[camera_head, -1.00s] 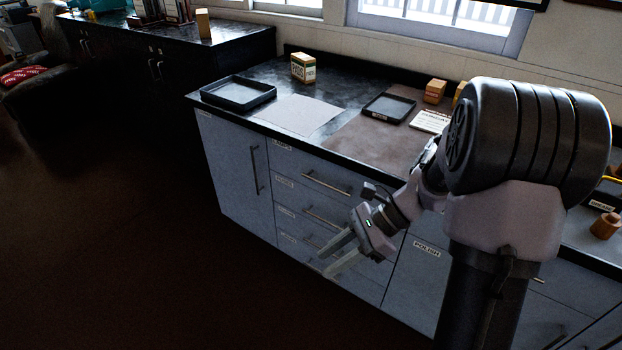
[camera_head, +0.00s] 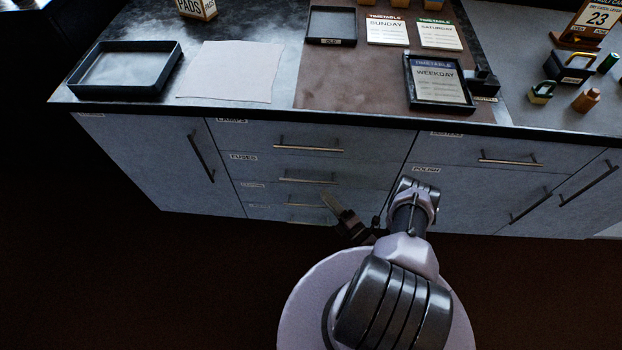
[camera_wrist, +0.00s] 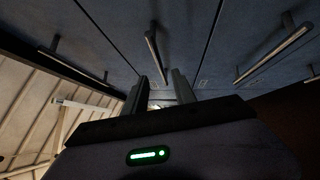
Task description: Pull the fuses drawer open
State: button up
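The fuses drawer (camera_head: 262,168) is the grey-blue front labelled FUSES, second from the top in the drawer stack. It looks closed, flush with its neighbours. Its horizontal bar handle (camera_head: 308,181) is clear. My gripper (camera_head: 328,199) is just below and right of that handle in the head view, apart from it as far as I can tell. In the wrist view its two fingers (camera_wrist: 160,88) stand apart with a gap and nothing held. A bar handle (camera_wrist: 155,58) lies just beyond the fingers there; I cannot tell which drawer it belongs to.
The lamps drawer (camera_head: 350,135) with its handle is above. Lower drawers (camera_head: 270,196) are below, partly behind my arm. A polish door (camera_head: 470,185) is to the right and a tall door (camera_head: 150,150) to the left. The worktop holds trays (camera_head: 120,92) and cards. Dark floor lies in front.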

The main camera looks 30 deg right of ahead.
aim_at(311, 181)
jog(key=b+x, duration=0.1)
jog(key=x, duration=0.7)
jog(key=shift+w+a, duration=0.15)
jog(key=shift+w, duration=0.05)
grip_shut()
dwell(0.9)
